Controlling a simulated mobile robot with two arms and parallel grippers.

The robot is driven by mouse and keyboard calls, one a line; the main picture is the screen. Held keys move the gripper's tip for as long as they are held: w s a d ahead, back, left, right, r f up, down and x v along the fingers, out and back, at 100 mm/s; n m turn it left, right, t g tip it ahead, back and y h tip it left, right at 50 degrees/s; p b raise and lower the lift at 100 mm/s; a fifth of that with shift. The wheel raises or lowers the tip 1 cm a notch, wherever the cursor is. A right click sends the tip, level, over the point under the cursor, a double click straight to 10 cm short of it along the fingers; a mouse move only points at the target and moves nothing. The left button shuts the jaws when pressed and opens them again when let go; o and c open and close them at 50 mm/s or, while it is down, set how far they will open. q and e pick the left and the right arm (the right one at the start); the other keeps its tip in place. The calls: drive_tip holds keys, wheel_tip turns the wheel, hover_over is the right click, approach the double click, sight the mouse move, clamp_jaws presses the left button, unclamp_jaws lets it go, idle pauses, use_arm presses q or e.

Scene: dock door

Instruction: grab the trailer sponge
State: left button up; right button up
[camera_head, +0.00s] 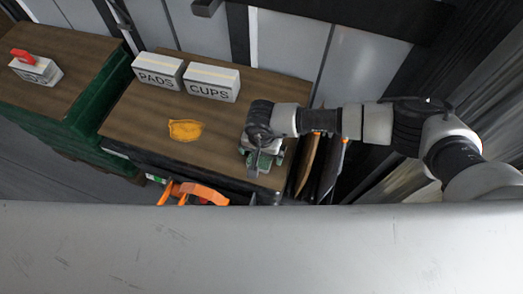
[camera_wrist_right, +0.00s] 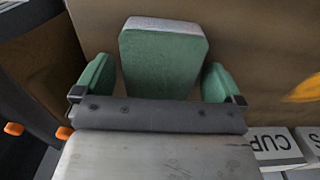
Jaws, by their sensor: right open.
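The sponge (camera_wrist_right: 163,62) is a green block with a grey layer along its far edge, seen in the right wrist view. It lies between the two green finger pads of my right gripper (camera_wrist_right: 158,86). The pads are apart, with narrow gaps showing beside the block. In the head view my right gripper (camera_head: 262,160) points down over the right end of the wooden bench top (camera_head: 215,150) and mostly hides the sponge. My left gripper does not show.
Two white boxes marked PADS (camera_head: 158,72) and CUPS (camera_head: 211,83) stand at the back of the bench. A yellow cloth (camera_head: 185,130) lies mid-bench. Orange-handled items (camera_head: 195,192) are at its front edge.

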drive_tip(key=c, duration=1)
drive_tip(key=shift+r, duration=0.1)
